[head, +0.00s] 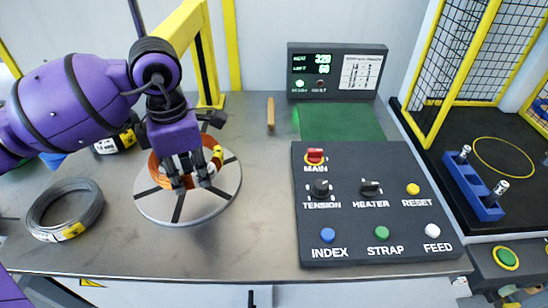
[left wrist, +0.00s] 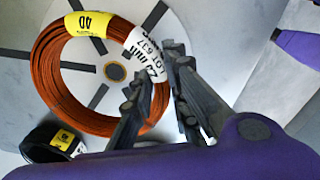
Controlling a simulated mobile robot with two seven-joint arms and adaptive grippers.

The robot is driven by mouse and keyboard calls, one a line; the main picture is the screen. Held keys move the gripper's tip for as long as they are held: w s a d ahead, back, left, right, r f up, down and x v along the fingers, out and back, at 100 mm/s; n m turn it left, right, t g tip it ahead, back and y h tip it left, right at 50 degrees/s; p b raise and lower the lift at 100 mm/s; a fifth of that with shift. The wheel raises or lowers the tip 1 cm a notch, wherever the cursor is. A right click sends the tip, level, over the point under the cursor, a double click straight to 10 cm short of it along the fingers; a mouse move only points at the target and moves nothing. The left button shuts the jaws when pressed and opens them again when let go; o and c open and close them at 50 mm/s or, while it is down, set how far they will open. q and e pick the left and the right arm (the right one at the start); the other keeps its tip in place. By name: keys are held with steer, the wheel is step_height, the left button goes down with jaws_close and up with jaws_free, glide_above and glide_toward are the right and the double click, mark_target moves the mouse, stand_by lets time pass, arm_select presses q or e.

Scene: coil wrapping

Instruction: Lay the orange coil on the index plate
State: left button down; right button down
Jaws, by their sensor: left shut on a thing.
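The orange coil (head: 155,170) is over the index plate (head: 185,210), a pale round disc with dark radial bars. In the left wrist view the coil (left wrist: 45,85) shows a yellow label and a white label, and its ring surrounds the plate's dark hub (left wrist: 115,72) off-centre. My left gripper (head: 192,182) points down over the plate and is shut on the coil's near-right side by the white label; its fingers (left wrist: 158,65) show there too. The gripper hides part of the coil in the head view. I cannot tell whether the coil touches the plate. My right gripper is not in view.
A grey wire coil (head: 65,210) lies left of the plate; a black coil (head: 118,142) lies behind it. A yellow post (head: 205,60) rises behind the plate. The control panel (head: 375,205) stands to the right. Bare table lies between plate and panel.

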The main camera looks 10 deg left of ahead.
arm_select(q)
steer(key=shift+w+a+f, duration=0.2)
steer(key=shift+a+f, duration=0.55)
steer(key=shift+f, duration=1.65)
steer(key=c, duration=1.7)
jaws_free()
step_height(320, 180, up, 12)
steer(key=shift+s, duration=0.15)
